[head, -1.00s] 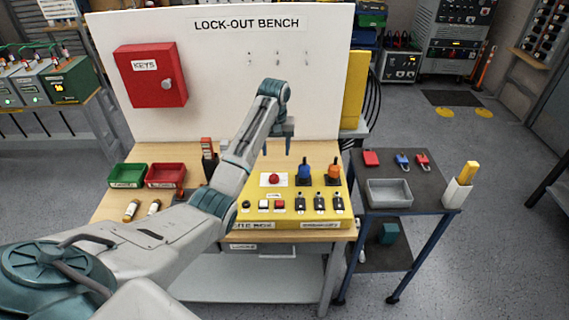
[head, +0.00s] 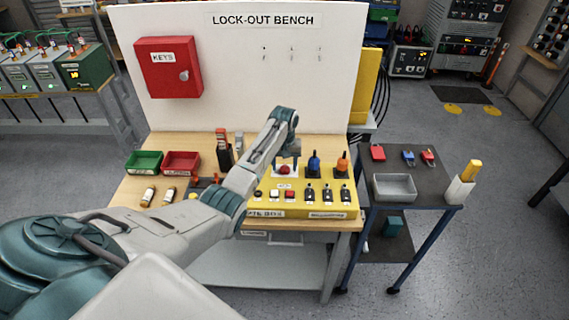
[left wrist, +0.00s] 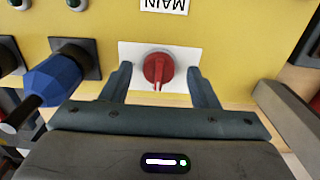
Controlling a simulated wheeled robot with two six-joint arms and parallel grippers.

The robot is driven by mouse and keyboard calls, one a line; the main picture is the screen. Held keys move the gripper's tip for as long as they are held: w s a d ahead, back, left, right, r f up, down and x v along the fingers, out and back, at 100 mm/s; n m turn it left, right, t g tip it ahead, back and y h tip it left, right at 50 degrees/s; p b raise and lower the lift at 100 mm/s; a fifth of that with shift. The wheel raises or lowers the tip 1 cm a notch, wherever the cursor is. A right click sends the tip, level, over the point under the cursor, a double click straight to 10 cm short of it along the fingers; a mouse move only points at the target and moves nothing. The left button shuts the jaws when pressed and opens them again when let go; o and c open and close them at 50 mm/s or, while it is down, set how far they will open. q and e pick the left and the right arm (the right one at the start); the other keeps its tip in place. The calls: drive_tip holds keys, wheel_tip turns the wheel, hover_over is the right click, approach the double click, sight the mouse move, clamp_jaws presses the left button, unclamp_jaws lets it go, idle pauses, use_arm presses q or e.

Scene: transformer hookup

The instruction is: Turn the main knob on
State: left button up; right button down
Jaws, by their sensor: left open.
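The red main knob (left wrist: 157,69) sits on a white plate on the yellow control box, with a "MAIN" label (left wrist: 165,4) beside it in the left wrist view. It also shows in the head view (head: 284,170), partly behind my gripper. My left gripper (left wrist: 162,75) is open, with one finger on each side of the knob and a visible gap to it on both sides. In the head view the left gripper (head: 287,160) points down over the box (head: 330,178). My right gripper is not in view.
A blue plug (head: 314,165) and an orange plug (head: 342,166) stand on the box right of the knob. Several small switches line its front. Green (head: 144,162) and red (head: 181,163) bins sit at the left. A dark side cart (head: 345,225) stands at the right.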

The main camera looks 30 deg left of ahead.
use_arm(q)
drive_tip(key=shift+w+f, duration=0.15)
drive_tip(key=shift+w, duration=0.05)
drive_tip(key=c, duration=1)
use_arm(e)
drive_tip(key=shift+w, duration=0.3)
